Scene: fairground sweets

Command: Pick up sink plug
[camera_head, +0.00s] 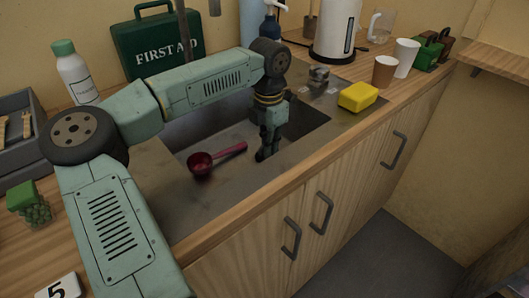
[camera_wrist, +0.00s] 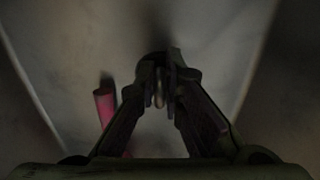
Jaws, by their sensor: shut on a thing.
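My gripper (camera_head: 263,152) points down into the sink (camera_head: 222,140), right of the pink scoop. In the wrist view the fingers of my gripper (camera_wrist: 162,95) come close together on a small thing. I take this to be the sink plug (camera_wrist: 159,100); a small pale piece shows between the fingers, and a dark rounded shape lies just past the tips. The view is dim and the fingers hide most of it. I cannot tell if the plug is clear of the sink floor. In the head view I cannot make the plug out.
The pink scoop (camera_head: 203,162) lies in the sink close by, and its handle shows in the wrist view (camera_wrist: 104,105). Sink walls surround my gripper. A yellow sponge (camera_head: 358,96) sits on the right rim. A first aid box (camera_head: 155,45) stands behind.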

